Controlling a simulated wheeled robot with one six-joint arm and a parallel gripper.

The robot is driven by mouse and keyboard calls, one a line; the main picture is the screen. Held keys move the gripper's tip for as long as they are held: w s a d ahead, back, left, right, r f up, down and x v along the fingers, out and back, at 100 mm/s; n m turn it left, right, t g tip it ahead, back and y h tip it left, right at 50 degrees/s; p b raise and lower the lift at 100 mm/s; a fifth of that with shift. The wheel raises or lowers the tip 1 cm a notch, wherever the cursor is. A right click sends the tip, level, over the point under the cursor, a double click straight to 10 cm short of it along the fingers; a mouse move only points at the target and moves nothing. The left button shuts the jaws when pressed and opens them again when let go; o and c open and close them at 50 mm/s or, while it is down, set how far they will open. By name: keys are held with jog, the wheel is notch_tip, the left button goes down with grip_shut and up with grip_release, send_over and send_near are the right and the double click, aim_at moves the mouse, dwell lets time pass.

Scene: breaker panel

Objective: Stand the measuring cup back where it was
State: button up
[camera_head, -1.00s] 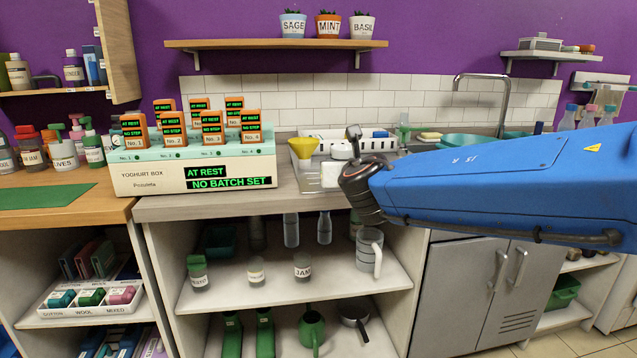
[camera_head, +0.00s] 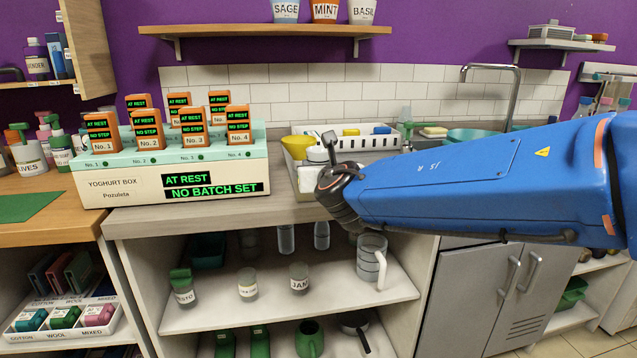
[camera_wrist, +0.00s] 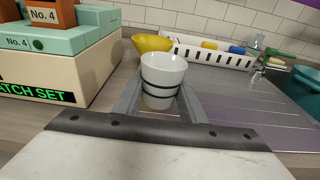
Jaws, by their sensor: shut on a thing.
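My gripper (camera_wrist: 160,97) is shut on a white tapered cup (camera_wrist: 163,70) with dark bands around its lower part. The cup is upright between the two grey fingers. I see no measuring marks on it.
The yoghurt box (camera_head: 170,185) stands left of my gripper. A yellow bowl (camera_wrist: 150,44) and a white rack (camera_wrist: 213,56) lie beyond the cup, with the ribbed drainboard (camera_wrist: 240,105) to the right. Bare counter (camera_wrist: 118,85) lies between box and cup. Jars (camera_head: 247,285) stand on the shelf.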

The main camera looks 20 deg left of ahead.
jog(key=shift+f, duration=2.15)
jog(key=shift+f, duration=0.1)
jog(key=o, duration=1.1)
jog(key=v, duration=1.2)
